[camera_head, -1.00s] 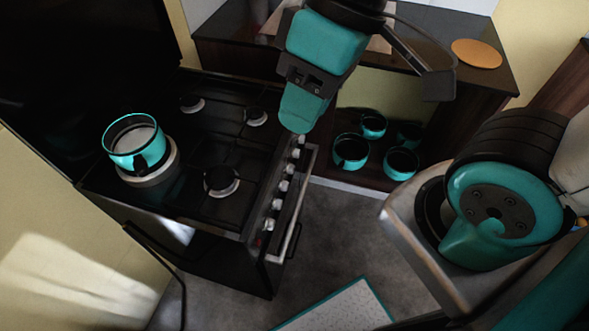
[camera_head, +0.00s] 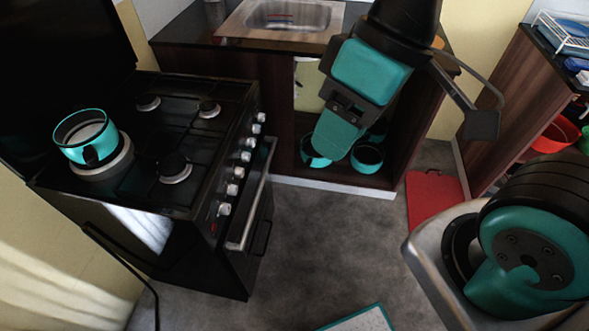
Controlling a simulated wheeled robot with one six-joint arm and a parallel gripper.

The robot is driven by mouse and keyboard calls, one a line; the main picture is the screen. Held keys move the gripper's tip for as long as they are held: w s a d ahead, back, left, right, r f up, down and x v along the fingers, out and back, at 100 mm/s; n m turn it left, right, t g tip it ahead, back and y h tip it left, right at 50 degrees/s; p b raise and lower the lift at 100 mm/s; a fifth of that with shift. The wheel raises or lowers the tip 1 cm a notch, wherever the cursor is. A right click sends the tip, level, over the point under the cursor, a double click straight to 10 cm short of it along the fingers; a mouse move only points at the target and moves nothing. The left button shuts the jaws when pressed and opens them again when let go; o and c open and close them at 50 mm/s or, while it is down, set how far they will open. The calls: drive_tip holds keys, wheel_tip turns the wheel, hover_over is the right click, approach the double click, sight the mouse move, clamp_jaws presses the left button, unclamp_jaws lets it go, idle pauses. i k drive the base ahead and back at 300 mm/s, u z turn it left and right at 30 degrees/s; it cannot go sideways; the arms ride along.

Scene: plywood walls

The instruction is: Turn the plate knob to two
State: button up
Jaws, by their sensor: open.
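The black stove (camera_head: 175,130) stands at the left with its lid raised. A row of several white knobs (camera_head: 239,172) runs along its front panel; their settings are too small to read, and I cannot tell which one is the plate knob. A teal pot (camera_head: 86,138) sits on the front-left burner plate (camera_head: 105,166), which looks light and round. My gripper (camera_head: 338,137) hangs in the air to the right of the knobs, open and apart from them, with its fingers pointing down. Nothing shows in it.
The oven door handle (camera_head: 250,205) sticks out below the knobs. A low cabinet with teal pots (camera_head: 367,157) stands behind my gripper, under a counter with a sink (camera_head: 288,16). A red board (camera_head: 434,196) leans at the right.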

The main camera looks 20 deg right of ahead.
sight(245, 156)
drive_tip(key=z, duration=0.25)
drive_tip(key=k, duration=0.65)
drive_tip(key=z, duration=0.8)
drive_tip(key=i, duration=1.3)
drive_tip(key=u, duration=0.75)
